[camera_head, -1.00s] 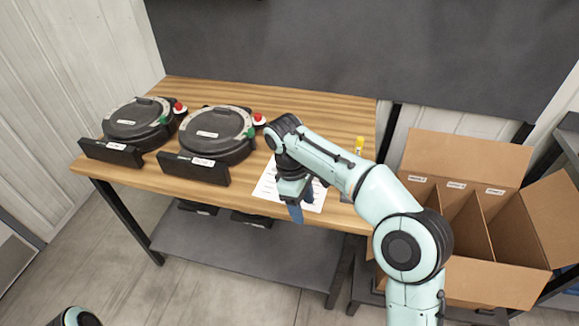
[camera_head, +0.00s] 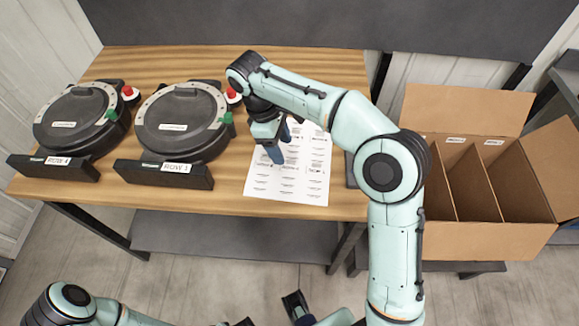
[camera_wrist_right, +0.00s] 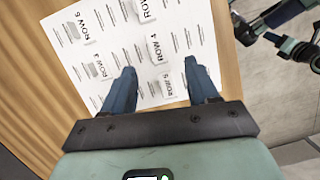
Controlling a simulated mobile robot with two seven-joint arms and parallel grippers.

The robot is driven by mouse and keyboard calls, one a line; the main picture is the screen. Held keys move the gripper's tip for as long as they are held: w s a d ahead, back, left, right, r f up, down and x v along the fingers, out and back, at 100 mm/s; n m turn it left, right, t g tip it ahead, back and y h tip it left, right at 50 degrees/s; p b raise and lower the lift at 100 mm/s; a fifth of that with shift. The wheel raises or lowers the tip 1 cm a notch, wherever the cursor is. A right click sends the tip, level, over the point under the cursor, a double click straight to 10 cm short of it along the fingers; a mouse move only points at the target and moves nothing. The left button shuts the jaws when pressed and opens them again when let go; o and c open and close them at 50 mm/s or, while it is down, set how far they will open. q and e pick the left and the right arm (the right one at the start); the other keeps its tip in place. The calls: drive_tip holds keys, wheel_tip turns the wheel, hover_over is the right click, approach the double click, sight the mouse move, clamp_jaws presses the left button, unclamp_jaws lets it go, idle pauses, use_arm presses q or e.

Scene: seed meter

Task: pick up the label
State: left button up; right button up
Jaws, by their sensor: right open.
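A white label sheet (camera_head: 310,185) lies on the wooden table, printed with several labels in rows. In the right wrist view the sheet (camera_wrist_right: 118,45) shows grey-backed labels reading "ROW" with numbers. One label, which seems to read ROW 4 (camera_wrist_right: 155,52), lies ahead of my fingertips, and another (camera_wrist_right: 168,88) lies between the fingers. My right gripper (camera_head: 279,142), also in the right wrist view (camera_wrist_right: 160,75), is open and empty above the sheet, pointing down. Part of my left gripper (camera_head: 295,305) shows low in the head view, away from the table; its opening is unclear.
Two round black seed meters (camera_head: 82,120) (camera_head: 180,122) stand on the left of the table (camera_head: 235,190). The right one's front plate bears a ROW 1 label (camera_head: 177,168); both have red and green knobs. An open cardboard box (camera_head: 485,235) with dividers stands right of the table.

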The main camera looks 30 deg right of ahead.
sight(291, 168)
drive_tip(key=x, duration=0.2)
drive_tip(key=b+x, duration=0.1)
drive_tip(key=x, duration=0.4)
drive_tip(key=shift+w+d+f, duration=0.15)
drive_tip(key=shift+w+f, duration=0.05)
drive_tip(key=shift+w, duration=0.1)
drive_tip(key=shift+r, duration=0.1)
clamp_jaws()
